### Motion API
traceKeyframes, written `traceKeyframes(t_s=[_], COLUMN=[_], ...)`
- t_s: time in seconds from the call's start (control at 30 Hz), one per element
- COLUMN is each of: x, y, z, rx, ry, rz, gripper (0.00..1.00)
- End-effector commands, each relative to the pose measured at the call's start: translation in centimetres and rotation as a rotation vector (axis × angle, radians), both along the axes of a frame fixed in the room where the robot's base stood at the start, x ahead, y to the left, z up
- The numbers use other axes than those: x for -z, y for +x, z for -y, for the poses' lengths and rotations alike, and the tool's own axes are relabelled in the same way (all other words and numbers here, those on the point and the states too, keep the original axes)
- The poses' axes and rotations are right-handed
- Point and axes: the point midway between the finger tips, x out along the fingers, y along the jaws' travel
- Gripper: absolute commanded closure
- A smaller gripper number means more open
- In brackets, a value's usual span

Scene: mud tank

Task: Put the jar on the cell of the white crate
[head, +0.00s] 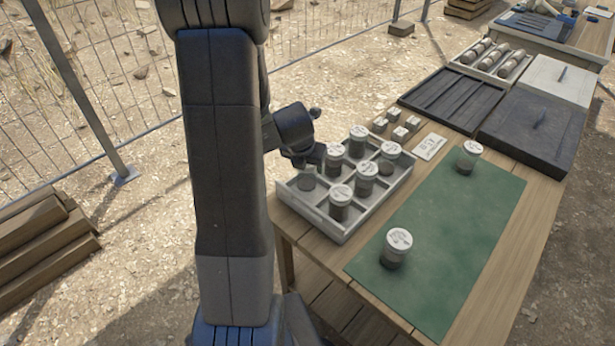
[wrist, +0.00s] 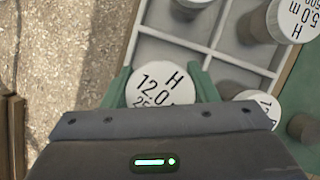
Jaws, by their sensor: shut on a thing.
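The jar (wrist: 158,88) has a white lid marked "H 12.0". My gripper (wrist: 160,88) is shut on it, with a green finger on each side. In the head view my dark gripper (head: 312,156) reaches over the left part of the white crate (head: 325,224); the held jar (head: 334,152) seems to be the white-lidded one at its fingertips, partly hidden. The crate is divided into cells and holds several other jars (head: 340,200). In the wrist view bare cells (wrist: 170,58) show ahead of the held jar. I cannot tell whether its base touches the cell floor.
Two jars stand on the green mat (head: 450,230), one near (head: 396,248) and one far (head: 468,158). Small blocks (head: 400,134) and a label card (head: 430,147) lie behind the crate. A wire fence stands at left.

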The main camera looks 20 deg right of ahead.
Motion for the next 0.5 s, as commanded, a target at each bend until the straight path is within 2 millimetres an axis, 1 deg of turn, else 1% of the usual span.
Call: traceKeyframes(t_s=[0.03,0.1,0.23,0.5], x=[0.8,1.8,3.4,3.3], y=[0.0,0.0,0.0,0.0], z=[0.0,0.0,0.0,0.0], rx=[0.0,0.0,0.0,0.001], ry=[0.001,0.001,0.001,0.001], rz=[-0.001,-0.001,-0.001,0.001], gripper=[0.77,0.77,0.77,0.77])
